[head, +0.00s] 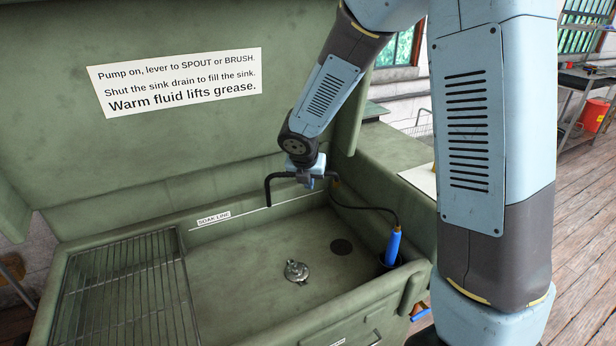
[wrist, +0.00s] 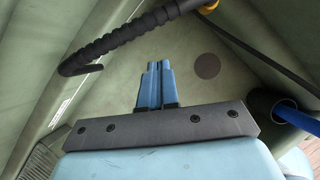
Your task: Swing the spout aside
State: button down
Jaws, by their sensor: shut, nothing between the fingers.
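The black spout (head: 268,188) reaches across the back of the green sink, its tip bent down over the basin at the left. In the wrist view the ribbed spout (wrist: 130,36) runs from the upper right to a hooked tip at the left. My gripper (head: 309,184) is at the back of the sink and overlaps the spout's middle in the head view. In the wrist view the blue fingers (wrist: 158,66) are closed together and empty. A gap shows between their tips and the spout there, and whether they touch it elsewhere cannot be told.
A metal part (head: 296,271) lies on the sink floor (head: 250,268), near the round dark drain (head: 341,246). A blue brush (head: 393,246) on a black hose stands in a holder at the right. A wire rack (head: 120,290) covers the left side. The raised lid (head: 180,140) stands behind.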

jog(key=s+d+v, duration=0.1)
jog(key=v, duration=0.9)
jog(key=s+d+r+m, duration=0.85)
jog(key=d+m, duration=0.25)
jog(key=m, duration=0.3)
jog(key=s+d+r+m, duration=0.2)
jog(key=s+d+m, duration=0.1)
jog(key=s+m, duration=0.4)
jog(key=s+d+r+m+y, duration=0.1)
jog(key=s+d+m, duration=0.1)
jog(key=s+m, duration=0.5)
jog(key=m, duration=0.4)
jog(key=shift+s+d+r+m+t+y, duration=0.3)
jog(key=shift+d+r, duration=0.05)
